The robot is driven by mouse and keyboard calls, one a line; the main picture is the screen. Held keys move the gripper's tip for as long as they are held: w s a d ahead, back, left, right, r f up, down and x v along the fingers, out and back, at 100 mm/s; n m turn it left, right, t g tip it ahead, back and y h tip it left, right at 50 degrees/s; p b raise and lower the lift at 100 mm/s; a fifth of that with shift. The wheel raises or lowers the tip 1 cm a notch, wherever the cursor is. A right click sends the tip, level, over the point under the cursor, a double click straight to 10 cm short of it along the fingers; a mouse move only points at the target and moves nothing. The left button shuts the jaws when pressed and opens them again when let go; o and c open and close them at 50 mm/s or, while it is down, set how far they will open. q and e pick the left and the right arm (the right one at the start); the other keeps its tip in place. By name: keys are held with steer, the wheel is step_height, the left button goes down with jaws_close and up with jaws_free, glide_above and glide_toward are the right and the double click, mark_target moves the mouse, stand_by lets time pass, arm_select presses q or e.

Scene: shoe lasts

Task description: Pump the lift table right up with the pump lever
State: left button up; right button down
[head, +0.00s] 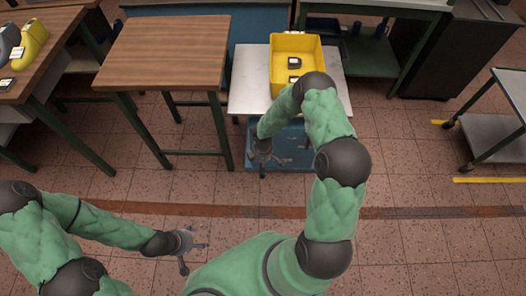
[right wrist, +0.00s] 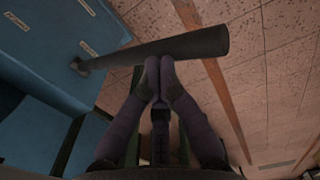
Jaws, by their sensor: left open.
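The lift table has a pale top (head: 248,88) and a blue base (head: 295,150), near the middle of the head view. Its blue body (right wrist: 50,45) fills the left of the right wrist view. The dark round pump lever (right wrist: 190,46) sticks out from it to the right. My right gripper (right wrist: 159,62) has its two fingers together, with the tips at the lever's side, seemingly touching it, not around it. In the head view my right gripper (head: 262,160) is low in front of the lift table; the lever is hard to make out there. My left gripper (head: 193,243) is open and empty above the floor.
A yellow crate (head: 275,72) with small dark items stands on the lift table's top. A wooden table (head: 165,50) stands to its left, a shoe-last bench (head: 50,45) further left. A grey cart (head: 497,135) is at the right. The floor in front is clear.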

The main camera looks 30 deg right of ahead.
steer(key=shift+f, duration=0.15)
step_height(320, 180, down, 5)
steer(key=b, duration=0.4)
steer(key=shift+s+b, duration=0.15)
steer(key=shift+b, duration=0.25)
step_height(320, 180, down, 6)
steer(key=s+a+b, duration=0.1)
steer(key=s+b, duration=0.1)
steer(key=b, duration=0.4)
steer(key=shift+a, duration=0.15)
steer(key=w+r+p, duration=0.1)
steer(key=r+p, duration=0.2)
steer(key=d+r+p, duration=0.1)
steer(key=r+p, duration=0.3)
steer(key=w+r+p, duration=0.1)
steer(key=r+p, duration=0.2)
steer(key=r, duration=0.1)
steer(key=shift+w+d+r+p, duration=0.25)
steer(key=shift+w+p, duration=0.05)
steer(key=shift+p, duration=0.05)
steer(key=shift+f, duration=0.2)
